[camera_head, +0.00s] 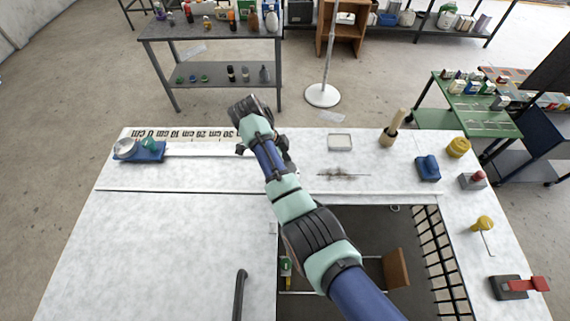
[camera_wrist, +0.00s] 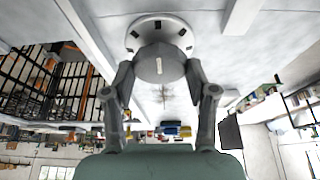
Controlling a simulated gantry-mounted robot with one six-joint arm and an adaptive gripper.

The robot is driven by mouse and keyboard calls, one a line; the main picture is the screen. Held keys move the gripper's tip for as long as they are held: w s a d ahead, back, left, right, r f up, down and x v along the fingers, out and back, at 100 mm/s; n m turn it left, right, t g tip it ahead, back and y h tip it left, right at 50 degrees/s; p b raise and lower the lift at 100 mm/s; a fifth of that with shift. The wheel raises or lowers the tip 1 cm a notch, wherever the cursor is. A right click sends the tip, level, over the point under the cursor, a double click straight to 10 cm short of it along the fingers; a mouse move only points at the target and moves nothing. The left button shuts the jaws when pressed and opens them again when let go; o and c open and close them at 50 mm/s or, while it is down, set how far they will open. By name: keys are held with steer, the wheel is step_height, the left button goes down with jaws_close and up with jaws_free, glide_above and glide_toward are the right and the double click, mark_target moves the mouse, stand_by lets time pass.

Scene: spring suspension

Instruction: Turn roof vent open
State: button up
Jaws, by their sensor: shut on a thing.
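The roof vent (camera_wrist: 174,26) shows in the wrist view at the top centre as a round pale disc with dark slots. A grey hub or knob (camera_wrist: 158,66) stands out from its middle. My gripper (camera_wrist: 160,76) has one finger on each side of this knob, and the fingers are shut on it. The dark slots around the rim are visible; part of the disc is behind the knob.
The white bench (camera_head: 170,245) has an opening with a black rack (camera_head: 437,255) at right. The front-left bench is mostly clear.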

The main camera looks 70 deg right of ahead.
steer(key=o, duration=1.2)
steer(key=shift+c, duration=0.2)
